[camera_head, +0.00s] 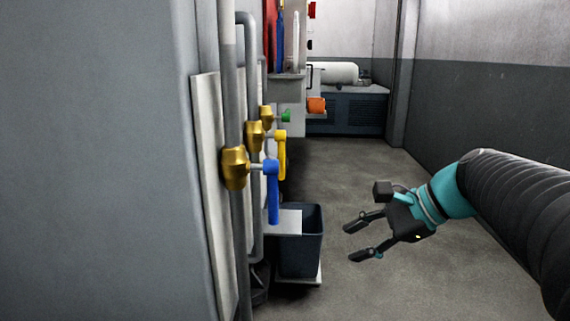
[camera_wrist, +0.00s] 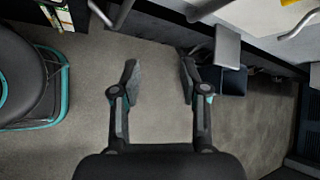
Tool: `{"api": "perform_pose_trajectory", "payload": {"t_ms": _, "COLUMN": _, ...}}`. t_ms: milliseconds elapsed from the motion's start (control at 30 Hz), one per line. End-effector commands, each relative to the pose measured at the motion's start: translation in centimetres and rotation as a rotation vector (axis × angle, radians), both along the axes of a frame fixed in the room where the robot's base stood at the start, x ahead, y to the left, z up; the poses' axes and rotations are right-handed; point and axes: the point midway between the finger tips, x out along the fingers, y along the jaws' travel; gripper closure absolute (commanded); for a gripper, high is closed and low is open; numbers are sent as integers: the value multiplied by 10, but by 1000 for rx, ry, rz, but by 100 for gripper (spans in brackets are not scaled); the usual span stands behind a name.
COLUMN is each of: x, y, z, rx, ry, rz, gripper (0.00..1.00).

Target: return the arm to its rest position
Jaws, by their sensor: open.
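My gripper (camera_head: 354,239) is at the right of the head view, at the end of my dark arm with a teal wrist. Its two fingers are spread apart, with nothing between them. It hangs in free air over the grey floor, to the right of a dark bin and apart from it. In the wrist view my gripper (camera_wrist: 158,80) also shows open and empty, with bare floor behind the fingers.
Brass valves with a blue handle (camera_head: 273,190), a yellow handle (camera_head: 282,155) and a green handle (camera_head: 286,116) stand on pipes at left. The dark bin (camera_head: 301,251) stands below them. A grey wall (camera_head: 490,100) runs along the right. The floor (camera_head: 375,185) between is clear.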

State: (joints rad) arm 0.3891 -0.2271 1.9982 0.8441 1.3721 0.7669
Motion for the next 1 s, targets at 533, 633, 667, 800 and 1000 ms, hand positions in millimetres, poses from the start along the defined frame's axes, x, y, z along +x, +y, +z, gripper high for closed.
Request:
{"api": "perform_pose_trajectory", "payload": {"t_ms": 533, "x": -129, "y": -42, "z": -129, "rx": -1137, "ry": -459, "rz": 962, "gripper": 56}}
{"api": "perform_pose_trajectory", "payload": {"t_ms": 633, "x": -141, "y": -33, "z": -129, "rx": -1161, "ry": -501, "rz": 999, "gripper": 56}}
{"api": "perform_pose_trajectory", "payload": {"t_ms": 667, "x": -143, "y": -29, "z": -126, "rx": -1164, "ry": -517, "rz": 1004, "gripper": 56}}
{"api": "perform_pose_trajectory", "payload": {"t_ms": 800, "x": -145, "y": -21, "z": -119, "rx": -1172, "ry": -560, "rz": 1018, "gripper": 56}}
{"api": "perform_pose_trajectory", "payload": {"t_ms": 1000, "x": -145, "y": -20, "z": -120, "rx": -1169, "ry": -560, "rz": 1020, "gripper": 56}}
